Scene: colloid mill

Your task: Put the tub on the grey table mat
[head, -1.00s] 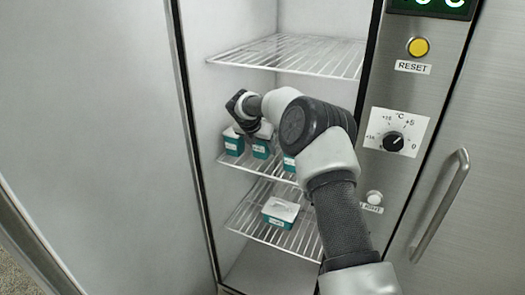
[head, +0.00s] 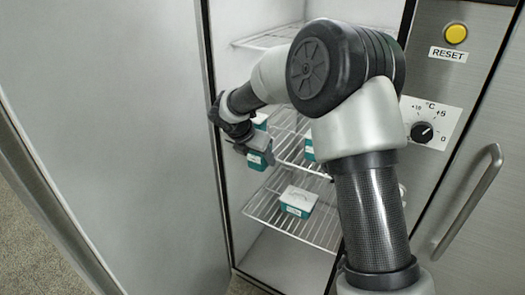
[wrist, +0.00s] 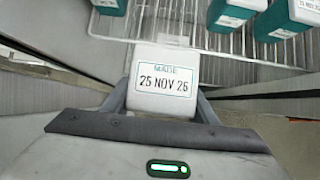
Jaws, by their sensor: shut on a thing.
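My gripper (head: 248,146) is shut on a teal tub with a white lid (head: 260,158), at the front of the open fridge. In the wrist view the held tub (wrist: 165,82) sits between the fingers, its label reading MADE and a 25 NOV date. It is off the shelf, beside the fridge's left edge. My arm hides part of the fridge. The grey table mat is not in view.
Similar tubs stand on the middle wire shelf (head: 288,137), one (head: 309,150) to the right of my gripper. Another tub (head: 298,202) is on the lower shelf (head: 318,233). The open door (head: 110,140) is close on the left; a control panel (head: 440,100) is on the right.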

